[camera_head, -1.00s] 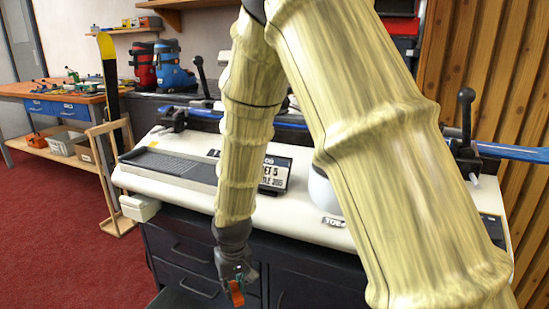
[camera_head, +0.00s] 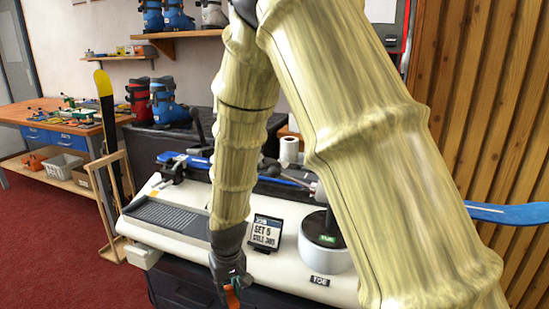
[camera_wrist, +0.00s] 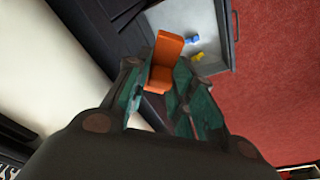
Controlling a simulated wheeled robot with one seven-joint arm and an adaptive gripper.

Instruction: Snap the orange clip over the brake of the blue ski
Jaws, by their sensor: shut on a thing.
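My gripper (camera_head: 232,284) is low at the front edge of the white bench and shut on the orange clip (camera_head: 233,298). In the wrist view the orange clip (camera_wrist: 166,60) sticks out from between the green finger pads of my gripper (camera_wrist: 168,92). The blue ski (camera_head: 511,213) lies along the back of the bench; its tip reaches out at the right. Another blue part of it shows at the left clamp (camera_head: 172,168). My arm hides most of the ski's middle, and I cannot make out the brake.
A ridged grey tray (camera_head: 170,217), a job sign (camera_head: 266,232) and a round white device (camera_head: 324,242) stand on the bench. In the wrist view an open drawer (camera_wrist: 207,22) holds small blue and yellow pieces. A wooden stand (camera_head: 112,205) is at the left.

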